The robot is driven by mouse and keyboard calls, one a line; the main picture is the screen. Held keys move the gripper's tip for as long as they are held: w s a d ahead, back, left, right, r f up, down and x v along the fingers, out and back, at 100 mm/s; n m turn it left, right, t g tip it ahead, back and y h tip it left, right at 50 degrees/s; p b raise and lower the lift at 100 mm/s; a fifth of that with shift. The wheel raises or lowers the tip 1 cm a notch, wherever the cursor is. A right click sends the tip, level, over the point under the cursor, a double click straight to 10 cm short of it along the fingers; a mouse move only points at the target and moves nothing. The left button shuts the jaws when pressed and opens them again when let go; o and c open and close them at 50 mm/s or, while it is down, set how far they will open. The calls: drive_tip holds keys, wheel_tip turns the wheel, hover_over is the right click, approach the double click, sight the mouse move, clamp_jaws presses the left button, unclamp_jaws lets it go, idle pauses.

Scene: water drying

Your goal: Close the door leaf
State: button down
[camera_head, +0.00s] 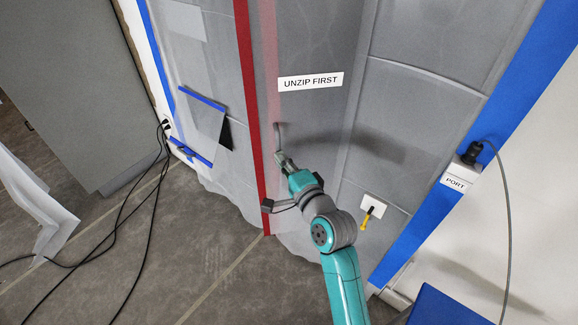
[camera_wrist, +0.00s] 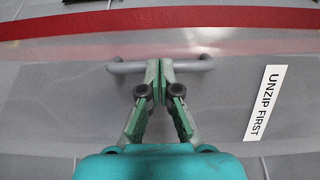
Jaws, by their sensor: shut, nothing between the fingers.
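The door leaf (camera_head: 310,50) is a tall grey sheet panel with a white "UNZIP FIRST" label (camera_head: 310,81). A red strip (camera_head: 248,80) runs down its left side. The leaf also fills much of the wrist view (camera_wrist: 60,110). A grey bar handle (camera_wrist: 125,67) is fixed to it; in the head view its end (camera_head: 277,130) shows just above my gripper (camera_head: 281,155). In the wrist view my gripper (camera_wrist: 159,65) is shut and empty, its fingertips over the handle's middle, hiding it. I cannot tell whether they touch. How far the leaf stands open is unclear.
A white switch plate with a yellow key-like piece (camera_head: 367,217) is on the right panel. A port box (camera_head: 460,175) with a cable is at right. Black cables (camera_head: 135,200) cross the floor at left, near a grey slab (camera_head: 90,90). A blue box (camera_head: 445,305) is at lower right.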

sight(274, 143)
drive_tip(key=shift+x, duration=1.9)
drive_tip(key=shift+w+a+m+t+h, duration=0.25)
drive_tip(key=shift+w+m+h, duration=0.15)
drive_tip(key=shift+w+h, duration=0.25)
drive_tip(key=shift+w+a+m+t+h, duration=0.25)
drive_tip(key=shift+w+m+h, duration=0.2)
drive_tip(key=shift+w, duration=0.4)
drive_tip(key=shift+w+a, duration=0.15)
drive_tip(key=shift+w, duration=1.25)
drive_tip(key=shift+w+a, duration=0.1)
drive_tip(key=shift+w, duration=0.1)
drive_tip(key=w+d+m+h, duration=0.1)
drive_tip(key=w+h, duration=0.1)
drive_tip(key=w, duration=0.6)
drive_tip(key=shift+w+t, duration=0.2)
drive_tip(key=shift+t, duration=0.2)
drive_tip(key=shift+m, duration=0.25)
drive_tip(key=shift+s, duration=0.1)
